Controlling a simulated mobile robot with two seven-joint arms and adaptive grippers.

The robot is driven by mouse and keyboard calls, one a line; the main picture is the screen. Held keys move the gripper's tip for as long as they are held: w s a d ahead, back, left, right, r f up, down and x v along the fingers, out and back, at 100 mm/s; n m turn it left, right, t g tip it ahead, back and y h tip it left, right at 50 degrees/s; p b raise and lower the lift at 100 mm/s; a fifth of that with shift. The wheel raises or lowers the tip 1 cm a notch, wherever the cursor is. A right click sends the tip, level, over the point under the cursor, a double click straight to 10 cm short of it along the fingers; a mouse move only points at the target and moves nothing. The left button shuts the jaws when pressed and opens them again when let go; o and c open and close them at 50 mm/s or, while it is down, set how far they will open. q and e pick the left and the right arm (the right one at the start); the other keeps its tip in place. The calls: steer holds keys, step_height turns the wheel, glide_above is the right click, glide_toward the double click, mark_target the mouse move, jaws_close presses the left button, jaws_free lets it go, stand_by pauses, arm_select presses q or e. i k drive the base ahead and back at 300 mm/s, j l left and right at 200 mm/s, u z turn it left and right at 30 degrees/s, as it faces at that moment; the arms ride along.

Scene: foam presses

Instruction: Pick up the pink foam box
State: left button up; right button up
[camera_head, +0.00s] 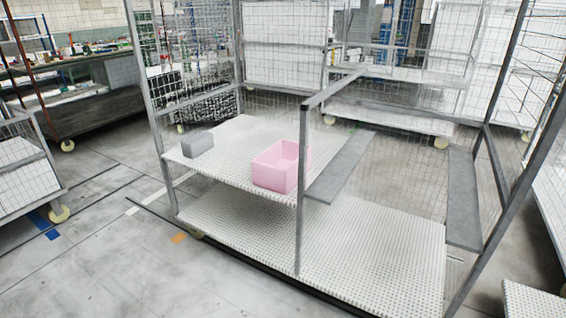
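The pink foam box (274,170) is an open-topped box. It stands upright on the white perforated upper shelf (225,160) of a wire-mesh cart, near the middle of the view. A grey post of the cart stands just in front of its right side and hides a little of it. Neither of my grippers shows in the head view.
A small grey block (198,144) sits left of the box on the same shelf. The cart's lower deck (340,255) is bare. Grey metal plates (342,165) and cart frame bars stand to the right. Open floor (110,265) lies at front left.

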mark_target(275, 170)
steer(key=i+l, duration=0.25)
steer(key=i, duration=0.15)
steer(key=i+l+u, duration=0.1)
steer(key=i+l, duration=0.15)
steer(key=i, duration=0.15)
